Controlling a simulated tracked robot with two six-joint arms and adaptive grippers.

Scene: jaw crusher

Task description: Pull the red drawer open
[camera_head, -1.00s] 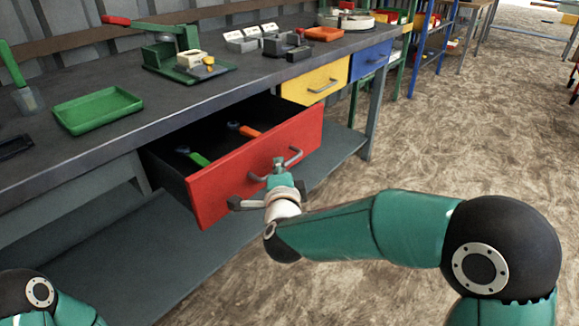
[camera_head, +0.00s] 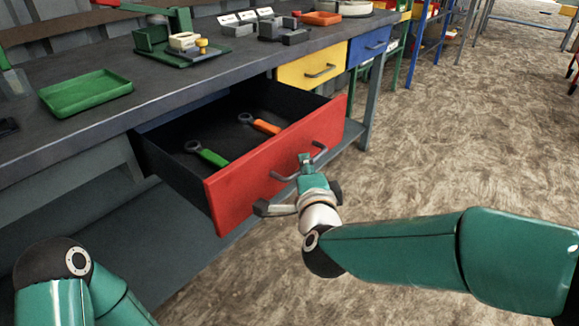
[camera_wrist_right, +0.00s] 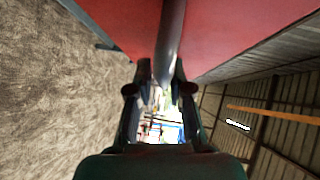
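The red drawer (camera_head: 235,190) stands well out from the workbench, its inside in view. A green-handled wrench (camera_head: 207,154) and an orange-handled wrench (camera_head: 262,125) lie in it. My right gripper (camera_head: 305,162) is at the grey handle (camera_head: 284,178) on the drawer's front. In the right wrist view the handle bar (camera_wrist_right: 171,35) runs between the two fingertips (camera_wrist_right: 162,78), which close on it from both sides. The fingers hide the middle of the handle. My left arm shows at the lower left of the head view, but its gripper is out of view.
A yellow drawer (camera_head: 300,71) and a blue drawer (camera_head: 369,46) are shut, right of the red one. The workbench (camera_head: 215,83) carries a green tray (camera_head: 87,93) and a green press (camera_head: 165,38). Open floor (camera_head: 450,150) lies in front.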

